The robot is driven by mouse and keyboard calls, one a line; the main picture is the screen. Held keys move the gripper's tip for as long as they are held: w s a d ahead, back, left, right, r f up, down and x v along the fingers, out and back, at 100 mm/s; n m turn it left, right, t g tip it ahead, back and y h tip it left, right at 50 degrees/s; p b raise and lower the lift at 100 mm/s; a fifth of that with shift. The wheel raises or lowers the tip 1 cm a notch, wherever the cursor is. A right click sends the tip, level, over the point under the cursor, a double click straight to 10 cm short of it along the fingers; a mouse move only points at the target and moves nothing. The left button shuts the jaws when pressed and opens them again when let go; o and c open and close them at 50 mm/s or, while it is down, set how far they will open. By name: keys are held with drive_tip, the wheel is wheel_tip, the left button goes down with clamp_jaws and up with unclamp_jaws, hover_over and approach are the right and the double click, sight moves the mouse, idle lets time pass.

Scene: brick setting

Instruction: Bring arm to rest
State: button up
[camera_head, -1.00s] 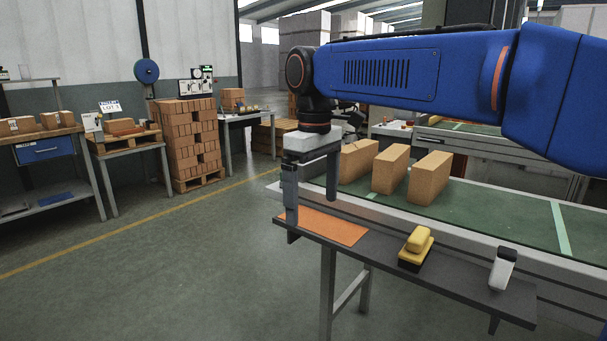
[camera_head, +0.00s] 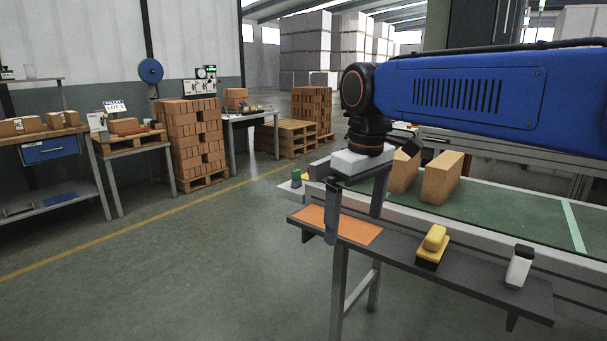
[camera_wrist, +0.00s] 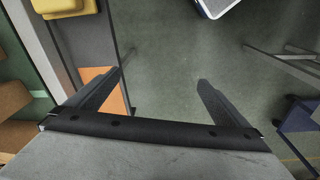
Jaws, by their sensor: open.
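My gripper (camera_head: 354,222) hangs from the blue arm over the left end of the shelf beside the conveyor. Its two fingers are spread apart with nothing between them. In the wrist view, my gripper (camera_wrist: 162,80) is open above the grey floor, with the shelf and its orange mat to the left. The orange mat (camera_head: 352,232) lies on the dark shelf (camera_head: 480,274), partly behind a finger.
A green conveyor (camera_head: 505,213) carries bricks, the clearest being one (camera_head: 442,177). A yellow-handled tool (camera_head: 433,243) and a white device (camera_head: 520,266) rest on the shelf. Stacked bricks (camera_head: 190,140) stand at back left. The floor (camera_head: 220,270) at left is clear.

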drive_tip(key=s+d+f+m+t, duration=0.3)
drive_tip(key=s+d+f+m, duration=0.5)
drive_tip(key=s+d+f, duration=0.9)
drive_tip(key=shift+s+d+f+t, duration=0.25)
drive_tip(key=shift+d+f+t, duration=0.15)
drive_tip(key=shift+d+f, duration=0.35)
